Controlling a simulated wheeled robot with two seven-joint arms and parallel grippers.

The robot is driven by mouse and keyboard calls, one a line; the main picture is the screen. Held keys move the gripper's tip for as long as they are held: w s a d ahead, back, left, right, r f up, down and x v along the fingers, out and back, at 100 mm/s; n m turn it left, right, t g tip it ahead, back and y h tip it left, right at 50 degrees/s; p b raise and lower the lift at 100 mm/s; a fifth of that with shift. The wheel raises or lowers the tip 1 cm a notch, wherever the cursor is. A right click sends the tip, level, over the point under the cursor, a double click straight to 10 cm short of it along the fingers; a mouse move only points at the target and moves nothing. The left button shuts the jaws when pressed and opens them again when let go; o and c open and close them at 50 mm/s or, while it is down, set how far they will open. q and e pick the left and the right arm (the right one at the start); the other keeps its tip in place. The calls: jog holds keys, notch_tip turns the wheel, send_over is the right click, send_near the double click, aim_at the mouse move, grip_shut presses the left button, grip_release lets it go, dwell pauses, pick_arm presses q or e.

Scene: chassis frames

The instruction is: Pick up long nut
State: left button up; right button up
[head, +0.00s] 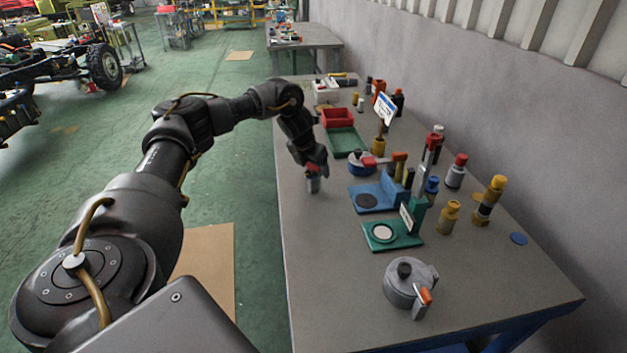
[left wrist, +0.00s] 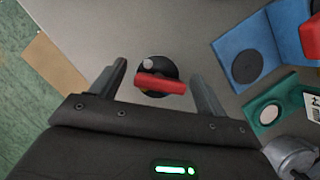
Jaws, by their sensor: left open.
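My left gripper (head: 314,170) reaches down over the near-left side of the grey table. In the left wrist view, its two fingers are apart (left wrist: 158,72). A dark round piece with a red bar across it (left wrist: 160,84) and a small grey knob lies between the fingers, with visible gaps on both sides. In the head view, a short grey cylinder with red on top (head: 313,184) stands under the gripper, partly hidden by it. I cannot tell whether this piece is the long nut, and no other thing is clearly one. My right gripper is not in view.
To the right are a blue stand (head: 376,199) and a green stand (head: 392,234) with round pads. A grey knobbed device (head: 409,285) sits nearer. Red (head: 338,118) and green trays lie behind. Several coloured bottles line the wall side. The table's near-left surface is clear.

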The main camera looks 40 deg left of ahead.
pick_arm(q)
jog(key=shift+x, duration=0.8)
jog(key=shift+c, duration=0.4)
grip_shut()
jog(key=shift+r, duration=0.2)
jog(key=shift+r+b, duration=0.4)
jog(key=shift+r, duration=0.2)
jog(key=s+a+r+p, duration=0.1)
jog(key=s+a+r, duration=0.7)
jog(key=s+r, duration=0.3)
jog(key=shift+a+r, duration=0.25)
jog(key=shift+a, duration=0.1)
